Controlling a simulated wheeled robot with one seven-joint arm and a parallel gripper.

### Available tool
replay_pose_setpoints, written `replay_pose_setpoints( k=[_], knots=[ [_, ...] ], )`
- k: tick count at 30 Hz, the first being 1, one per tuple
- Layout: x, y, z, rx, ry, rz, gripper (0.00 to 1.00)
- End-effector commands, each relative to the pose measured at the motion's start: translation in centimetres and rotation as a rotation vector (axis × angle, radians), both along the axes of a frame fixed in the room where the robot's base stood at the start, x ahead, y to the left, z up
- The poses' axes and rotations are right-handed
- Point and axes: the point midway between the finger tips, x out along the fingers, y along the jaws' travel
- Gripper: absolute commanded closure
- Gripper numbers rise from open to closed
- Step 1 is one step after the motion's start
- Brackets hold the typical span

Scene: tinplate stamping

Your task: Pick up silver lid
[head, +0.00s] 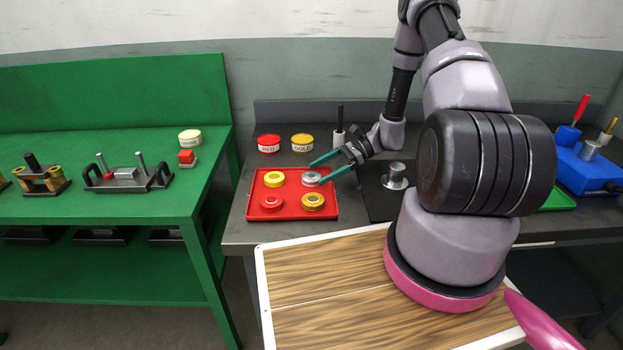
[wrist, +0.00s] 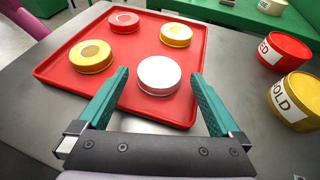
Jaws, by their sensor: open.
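The silver lid (head: 311,178) lies on the red tray (head: 250,190), at its back right corner in the head view. In the wrist view the silver lid (wrist: 159,75) looks whitish and sits between and just beyond the fingertips. My gripper (head: 322,170) is open, with one green finger on each side of the lid; it also shows in the wrist view (wrist: 160,80). I cannot tell whether a finger touches the lid. Two gold lids (head: 274,179) (head: 313,201) and one red lid (head: 271,201) share the tray.
A red tin (head: 269,144) and a gold tin (head: 302,142) stand behind the tray. A black post (head: 339,125) and a dark plate with a metal cylinder (head: 395,175) are right of it. A green bench (head: 200,180) stands left.

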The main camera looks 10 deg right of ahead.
Motion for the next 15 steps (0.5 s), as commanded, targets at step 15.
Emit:
replay_pose_setpoints(
  k=[15],
  knots=[
    [-0.2, 2.3, -0.9, -0.001, -0.001, -0.001, 0.27]
  ],
)
